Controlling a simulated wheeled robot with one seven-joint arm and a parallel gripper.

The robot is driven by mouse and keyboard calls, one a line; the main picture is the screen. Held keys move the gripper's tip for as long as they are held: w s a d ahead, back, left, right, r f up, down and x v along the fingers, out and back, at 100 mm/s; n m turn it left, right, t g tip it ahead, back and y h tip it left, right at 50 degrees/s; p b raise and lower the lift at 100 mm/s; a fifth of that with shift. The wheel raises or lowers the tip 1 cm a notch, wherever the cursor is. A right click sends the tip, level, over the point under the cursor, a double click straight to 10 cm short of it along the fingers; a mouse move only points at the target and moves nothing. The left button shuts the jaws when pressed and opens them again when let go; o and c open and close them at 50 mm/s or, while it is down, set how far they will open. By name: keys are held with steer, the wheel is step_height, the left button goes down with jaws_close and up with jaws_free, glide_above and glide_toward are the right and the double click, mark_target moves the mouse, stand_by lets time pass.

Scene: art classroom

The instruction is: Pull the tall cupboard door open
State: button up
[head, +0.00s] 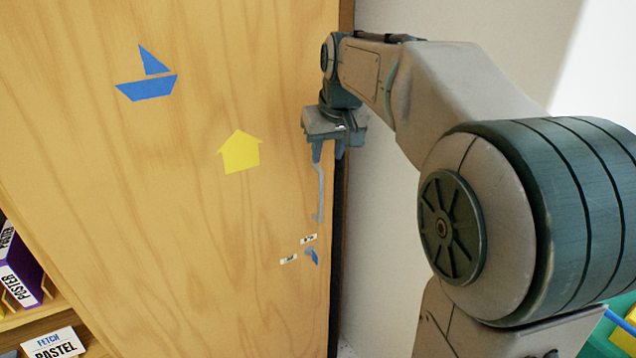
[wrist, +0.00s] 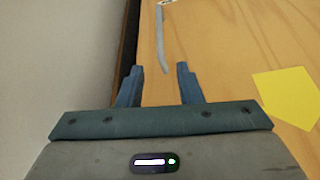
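The tall cupboard door (head: 190,220) is light wood and fills the left and middle of the head view; it also shows in the wrist view (wrist: 220,70). Its slim grey vertical handle (head: 319,195) is near the door's right edge. My gripper (head: 327,158) is at the handle's upper end, fingers pointing down along the door. In the wrist view my gripper (wrist: 160,67) has its fingers apart, with nothing between them. The near end of the handle (wrist: 162,50) lies just beyond the fingertips, between their lines. I cannot tell whether they touch the door.
A dark strip (head: 337,250) runs along the door's right edge, beside a pale wall (head: 380,250). A blue boat sticker (head: 148,85) and a yellow house sticker (head: 240,152) are on the door. Shelves with a purple box (head: 20,270) are at lower left.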

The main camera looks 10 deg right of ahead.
mark_target(320, 187)
steer(key=x, duration=1.3)
steer(key=shift+s+a+f+p, duration=0.1)
steer(key=shift+f+p, duration=0.05)
steer(key=shift+p, duration=0.25)
jaws_close()
